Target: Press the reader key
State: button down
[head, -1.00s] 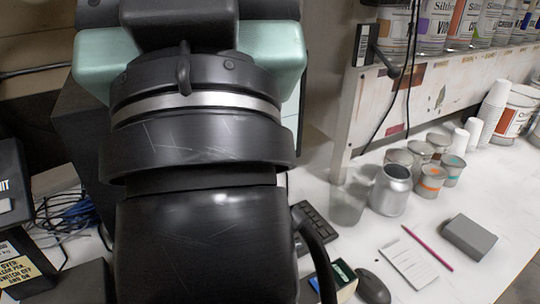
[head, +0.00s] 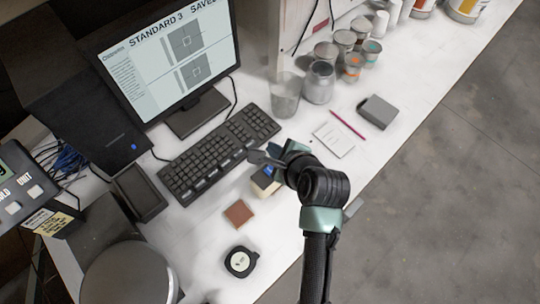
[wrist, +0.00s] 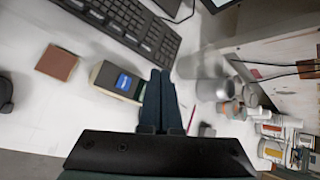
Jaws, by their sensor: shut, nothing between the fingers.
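The reader (head: 264,180) is a small cream box with a dark top and a lit blue screen. It lies on the white bench in front of the keyboard, partly hidden by my arm in the head view. In the wrist view the reader (wrist: 105,76) is just left of my fingers, its blue screen showing. My gripper (wrist: 160,74) is shut and empty, with its dark fingers side by side. In the head view my gripper (head: 262,157) is over or beside the reader; contact cannot be told. I cannot make out the key.
The monitor (head: 172,45) reads "STANDARD 3 SAVE…", cut by my view. A keyboard (head: 218,152), brown square (head: 239,213), round black-and-white item (head: 240,262), notepad (head: 334,139), grey block (head: 377,112) and metal cans (head: 319,82) are around. Bare bench lies right of the brown square.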

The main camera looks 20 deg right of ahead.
jog(key=shift+s+f, duration=0.1)
jog(key=shift+f, duration=0.1)
jog(key=b, duration=0.8)
send_over(270, 171)
jog(key=s, duration=0.1)
jog(key=f, duration=0.6)
jog(key=shift+s+d+f, duration=0.1)
jog(key=shift+d+f, duration=0.1)
jog(key=shift+d, duration=0.05)
jog(key=shift+f+b, duration=0.55)
jog(key=shift+f, duration=0.6)
jog(key=shift+f, duration=0.4)
